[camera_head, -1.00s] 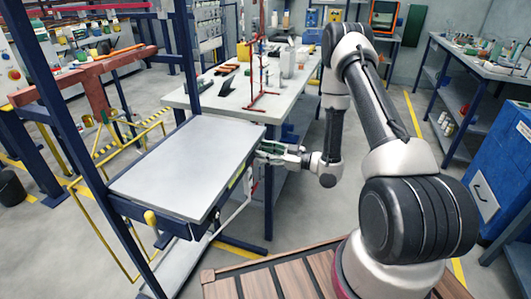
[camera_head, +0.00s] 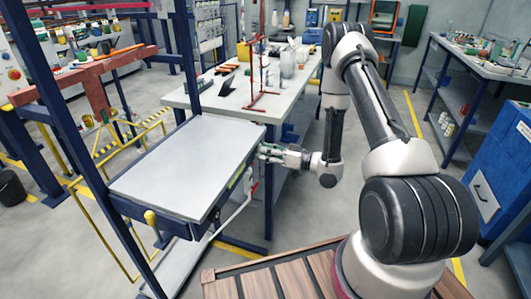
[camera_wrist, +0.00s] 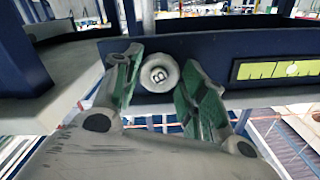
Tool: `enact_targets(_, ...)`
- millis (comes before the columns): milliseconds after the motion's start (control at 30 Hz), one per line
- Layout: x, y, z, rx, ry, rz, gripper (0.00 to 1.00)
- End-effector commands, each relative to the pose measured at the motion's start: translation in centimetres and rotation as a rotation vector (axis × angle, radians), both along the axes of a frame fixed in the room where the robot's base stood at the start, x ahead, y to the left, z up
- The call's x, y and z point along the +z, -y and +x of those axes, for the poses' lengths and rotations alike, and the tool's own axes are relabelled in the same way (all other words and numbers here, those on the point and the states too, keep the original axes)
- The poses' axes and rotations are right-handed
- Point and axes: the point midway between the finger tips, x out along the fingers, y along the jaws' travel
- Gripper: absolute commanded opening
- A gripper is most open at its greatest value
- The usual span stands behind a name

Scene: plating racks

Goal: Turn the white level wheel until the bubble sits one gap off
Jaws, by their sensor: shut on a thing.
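The level vial (camera_wrist: 246,71) is a yellow-green strip with dark lines, right of the wheel in the wrist view. Its pale bubble shows toward the right; its exact place against the lines is too small to tell. In the head view my gripper (camera_head: 268,152) is at the platform's right edge, and the wheel is hidden.
The grey platform (camera_head: 185,170) sits in a blue frame with posts. A white workbench (camera_head: 215,98) with a red stand (camera_head: 262,90) is close behind my gripper. Open floor (camera_head: 400,140) lies right of my arm.

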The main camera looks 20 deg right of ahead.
Motion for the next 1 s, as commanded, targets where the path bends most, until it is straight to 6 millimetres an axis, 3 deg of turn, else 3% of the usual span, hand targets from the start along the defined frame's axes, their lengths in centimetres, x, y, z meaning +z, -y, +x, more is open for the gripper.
enact_targets(300,-0.01,0.04,-0.03,-0.002,-0.105,0.075,0.18)
enact_targets(833,-0.02,0.06,-0.02,-0.003,-0.125,0.090,0.18)
enact_targets(867,-0.02,0.06,-0.02,-0.003,-0.125,0.090,0.47)
enact_targets(933,-0.01,0.05,-0.03,-0.002,-0.124,0.089,0.60)
enact_targets(1000,-0.01,0.03,-0.03,-0.002,-0.124,0.089,0.64)
